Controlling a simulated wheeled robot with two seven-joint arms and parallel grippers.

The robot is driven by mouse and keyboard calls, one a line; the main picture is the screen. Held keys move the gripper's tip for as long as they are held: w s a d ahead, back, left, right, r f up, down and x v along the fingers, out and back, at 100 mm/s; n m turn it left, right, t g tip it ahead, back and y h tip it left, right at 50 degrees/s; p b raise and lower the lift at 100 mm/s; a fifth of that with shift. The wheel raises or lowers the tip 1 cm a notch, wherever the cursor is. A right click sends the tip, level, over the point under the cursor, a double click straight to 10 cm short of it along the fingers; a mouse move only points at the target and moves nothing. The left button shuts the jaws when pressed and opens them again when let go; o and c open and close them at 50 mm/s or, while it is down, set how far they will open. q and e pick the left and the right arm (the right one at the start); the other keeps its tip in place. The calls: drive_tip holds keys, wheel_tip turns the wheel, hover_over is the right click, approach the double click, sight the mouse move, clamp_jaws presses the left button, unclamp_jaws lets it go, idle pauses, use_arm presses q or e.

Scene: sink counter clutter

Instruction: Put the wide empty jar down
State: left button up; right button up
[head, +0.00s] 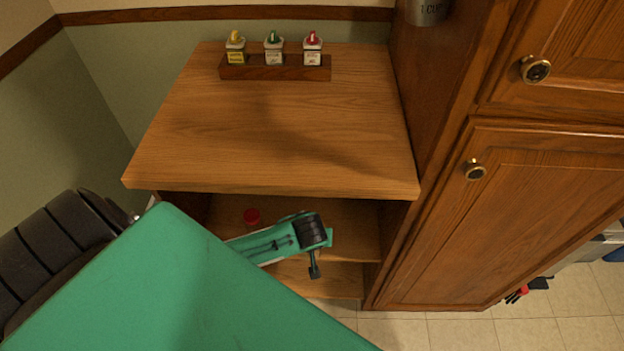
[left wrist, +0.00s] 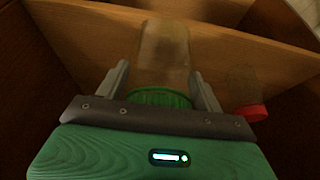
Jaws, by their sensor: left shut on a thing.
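The wide jar (left wrist: 165,52) is clear glass, looks empty and has a green lid (left wrist: 160,97). In the left wrist view it sits between the two grey fingers of my left gripper (left wrist: 158,78), which are shut on it near the lid. In the head view my left gripper (head: 314,262) is in front of the shelf openings below the counter top; the held jar cannot be made out there. Whether the jar touches the shelf board cannot be told. My right gripper is not in view.
The wooden counter top (head: 270,140) overhangs the shelf (head: 355,240). A rack (head: 275,69) with three small bottles stands at the back. A cabinet (head: 520,220) is at right.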

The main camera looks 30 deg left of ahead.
use_arm(q)
drive_tip(key=w+a+f, duration=0.1)
drive_tip(key=w, duration=0.1)
drive_tip(key=w+a+f, duration=0.1)
drive_tip(key=w, duration=0.1)
drive_tip(key=w+a+f, duration=0.1)
drive_tip(key=w, duration=0.1)
drive_tip(key=shift+w+a, duration=0.1)
drive_tip(key=shift+a, duration=0.3)
drive_tip(key=shift+f, duration=0.35)
drive_tip(key=o, duration=0.9)
drive_tip(key=shift+o, duration=1)
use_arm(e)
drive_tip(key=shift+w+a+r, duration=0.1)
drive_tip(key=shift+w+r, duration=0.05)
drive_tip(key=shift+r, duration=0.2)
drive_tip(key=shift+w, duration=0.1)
